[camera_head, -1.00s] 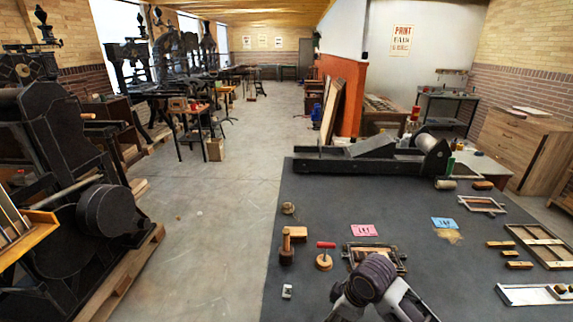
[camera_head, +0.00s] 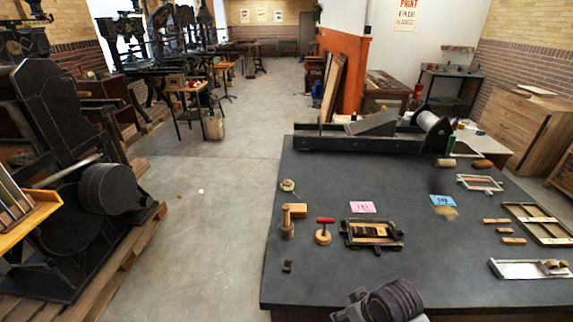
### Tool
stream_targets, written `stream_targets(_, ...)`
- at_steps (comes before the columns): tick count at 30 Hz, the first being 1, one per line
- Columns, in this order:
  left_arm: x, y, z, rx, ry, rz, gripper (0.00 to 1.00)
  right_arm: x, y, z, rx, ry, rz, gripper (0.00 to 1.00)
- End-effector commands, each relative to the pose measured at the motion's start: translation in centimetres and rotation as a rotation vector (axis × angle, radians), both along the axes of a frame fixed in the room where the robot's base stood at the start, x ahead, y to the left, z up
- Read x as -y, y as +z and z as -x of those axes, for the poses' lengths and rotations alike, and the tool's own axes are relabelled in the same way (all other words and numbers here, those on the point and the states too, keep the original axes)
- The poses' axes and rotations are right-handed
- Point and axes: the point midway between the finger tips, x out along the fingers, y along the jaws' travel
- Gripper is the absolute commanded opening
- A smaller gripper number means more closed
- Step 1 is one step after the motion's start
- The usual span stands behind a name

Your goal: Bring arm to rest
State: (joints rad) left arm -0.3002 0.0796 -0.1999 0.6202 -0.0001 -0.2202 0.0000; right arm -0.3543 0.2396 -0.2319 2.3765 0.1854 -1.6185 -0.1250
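A dark arm link of mine (camera_head: 392,303) shows at the bottom edge of the head view, in front of the near edge of the dark table (camera_head: 340,277). No fingertips show on it, and I cannot tell which arm it belongs to. Neither gripper is in view. On the table nearest to the arm link lies a framed block of type (camera_head: 372,234). To its left stand a red-handled wooden tool (camera_head: 324,231) and a brown wooden-handled tool (camera_head: 287,224). The arm link touches none of these.
A long black press (camera_head: 370,134) with a pale roller stands at the table's back. Pink (camera_head: 361,207) and blue (camera_head: 443,200) cards lie mid-table. Wooden frames (camera_head: 540,223) and a white tray (camera_head: 530,268) are at the right. Large hand presses (camera_head: 60,160) line the left; the floor between is clear.

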Motion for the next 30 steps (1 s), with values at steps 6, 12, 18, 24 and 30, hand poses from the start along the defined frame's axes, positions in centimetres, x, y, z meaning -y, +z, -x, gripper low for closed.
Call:
stream_targets(6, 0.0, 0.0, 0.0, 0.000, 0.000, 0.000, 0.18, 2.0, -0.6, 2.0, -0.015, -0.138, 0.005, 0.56)
stream_targets(12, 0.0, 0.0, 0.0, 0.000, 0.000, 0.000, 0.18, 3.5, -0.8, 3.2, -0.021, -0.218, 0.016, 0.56)
stream_targets(18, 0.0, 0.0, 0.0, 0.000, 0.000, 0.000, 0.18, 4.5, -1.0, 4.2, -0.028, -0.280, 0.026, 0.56)
stream_targets(24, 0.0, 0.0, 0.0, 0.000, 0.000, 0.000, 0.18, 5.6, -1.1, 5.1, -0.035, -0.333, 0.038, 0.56)
stream_targets(30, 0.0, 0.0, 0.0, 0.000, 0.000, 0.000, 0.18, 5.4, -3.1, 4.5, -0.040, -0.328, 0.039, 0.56)
